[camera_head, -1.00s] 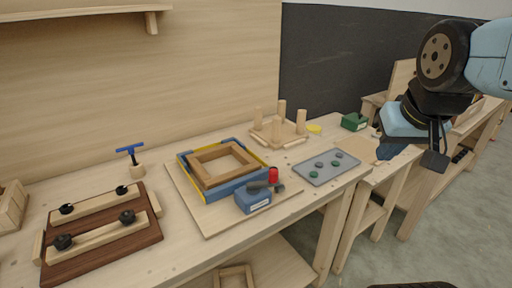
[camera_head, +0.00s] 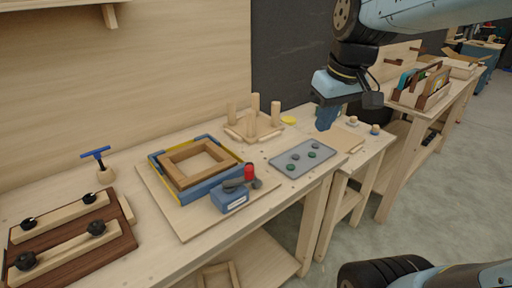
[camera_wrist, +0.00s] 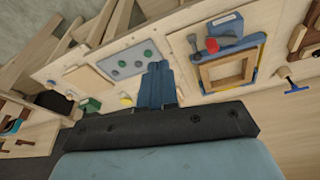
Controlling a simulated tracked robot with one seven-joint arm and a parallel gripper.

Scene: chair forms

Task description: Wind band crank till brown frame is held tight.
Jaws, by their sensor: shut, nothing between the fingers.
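The brown frame (camera_head: 178,178) lies flat on a pale board on the bench, with blue blocks and a yellow band (camera_head: 157,166) around it. The blue crank box (camera_head: 231,202) sits at its front right corner, with a dark crank arm (camera_head: 236,184) and a red knob (camera_head: 249,171) on top. In the wrist view the frame (camera_wrist: 205,79), crank box (camera_wrist: 226,24) and red knob (camera_wrist: 213,44) show at upper right. My gripper (camera_head: 323,126) hangs in the air right of the frame, apart from the crank. In the wrist view its fingers (camera_wrist: 157,68) are together and empty.
A grey tray (camera_head: 275,162) with several round pads lies right of the crank. A peg stand (camera_head: 252,137) is behind it. A dark clamp board (camera_head: 75,258) and blue T-handle (camera_head: 96,154) are at left. The air above the crank is clear.

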